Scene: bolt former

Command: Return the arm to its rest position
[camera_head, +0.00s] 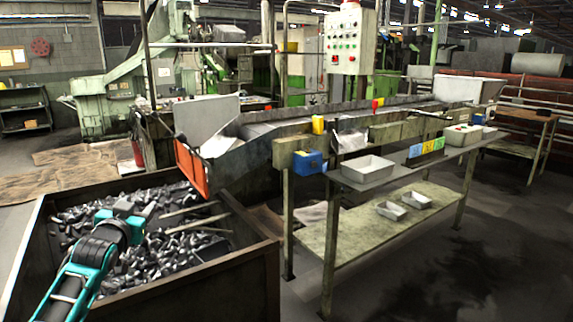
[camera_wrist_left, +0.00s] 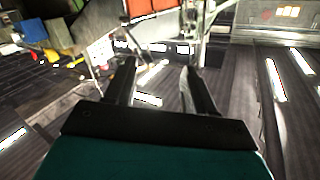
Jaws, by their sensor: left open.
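My left arm (camera_head: 95,250), teal and black, comes in from the lower left of the head view and reaches over a large metal bin (camera_head: 262,255). I cannot tell how high the fingers are above the parts. My right arm and gripper are not in view.
A chute with an orange end plate (camera_head: 191,171) overhangs the bin's far side. A workbench (camera_head: 330,183) with a grey tray (camera_head: 367,168) and smaller trays below stands to the right. A control panel (camera_head: 350,40) rises behind. The floor at lower right (camera_head: 470,270) is clear.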

